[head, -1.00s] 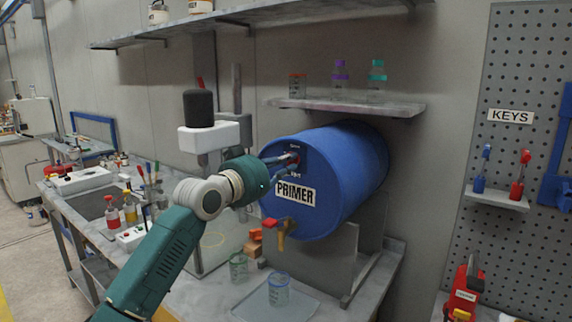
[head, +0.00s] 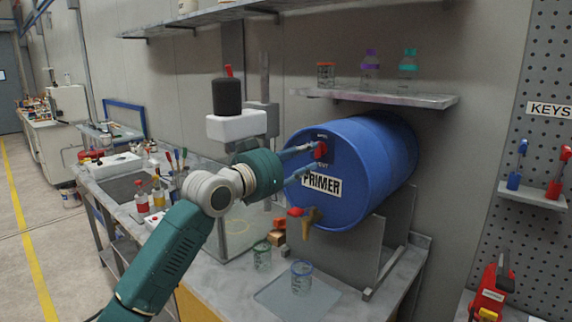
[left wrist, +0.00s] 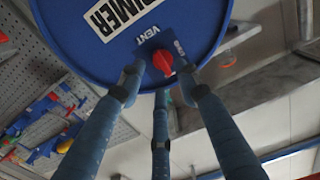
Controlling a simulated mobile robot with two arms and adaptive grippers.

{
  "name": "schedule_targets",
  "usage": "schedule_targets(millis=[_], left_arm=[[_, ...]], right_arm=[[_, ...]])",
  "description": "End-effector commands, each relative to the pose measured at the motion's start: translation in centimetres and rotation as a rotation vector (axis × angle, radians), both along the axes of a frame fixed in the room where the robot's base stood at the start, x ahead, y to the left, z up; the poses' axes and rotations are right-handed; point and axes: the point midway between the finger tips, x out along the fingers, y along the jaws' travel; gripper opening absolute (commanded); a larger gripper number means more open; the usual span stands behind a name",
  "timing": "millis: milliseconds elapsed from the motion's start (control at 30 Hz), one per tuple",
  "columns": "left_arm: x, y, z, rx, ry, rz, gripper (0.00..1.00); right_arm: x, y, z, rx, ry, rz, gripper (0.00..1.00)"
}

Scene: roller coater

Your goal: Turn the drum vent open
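The blue drum (head: 365,160) lies on its side on a stand, with a "PRIMER" label on its end. The red vent knob (head: 320,150) sits on a dark plate near the top of that end and looks roughly upright in the head view. The knob also shows in the left wrist view (left wrist: 163,62), beside the word "VENT". My left gripper (head: 308,161) faces the drum end with its fingers spread around and just short of the knob; it holds nothing. Its three fingers (left wrist: 161,84) show apart in the left wrist view. My right gripper is not in view.
A tap with a red handle (head: 296,212) sticks out low on the drum end. Below it stand a green-rimmed jar (head: 262,256) and a blue-rimmed jar (head: 301,277). A shelf (head: 380,97) with bottles hangs above the drum. A black-capped device (head: 228,98) stands behind my arm.

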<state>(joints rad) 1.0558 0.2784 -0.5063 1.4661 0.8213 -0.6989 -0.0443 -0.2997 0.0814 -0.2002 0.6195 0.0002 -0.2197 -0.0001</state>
Motion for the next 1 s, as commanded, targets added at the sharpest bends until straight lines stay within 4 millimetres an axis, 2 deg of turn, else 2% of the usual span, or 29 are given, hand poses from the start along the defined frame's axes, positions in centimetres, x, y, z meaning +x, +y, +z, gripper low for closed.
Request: schedule_targets(millis=[200,400,833,933,1000], left_arm=[[-3.6,2.7,-0.1,0.003,-0.001,0.002,0.33],[-5.7,4.2,-0.1,0.002,0.001,0.001,0.33],[-6.3,4.6,-0.1,0.002,0.002,0.0,0.33],[-6.4,4.4,-1.5,0.01,0.019,0.002,0.33],[-6.8,4.2,-4.0,0.025,0.052,0.005,0.33]], right_arm=[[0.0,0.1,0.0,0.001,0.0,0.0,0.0],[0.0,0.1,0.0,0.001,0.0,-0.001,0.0],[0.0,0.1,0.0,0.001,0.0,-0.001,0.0],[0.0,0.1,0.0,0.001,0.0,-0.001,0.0],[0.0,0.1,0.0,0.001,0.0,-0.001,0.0]])
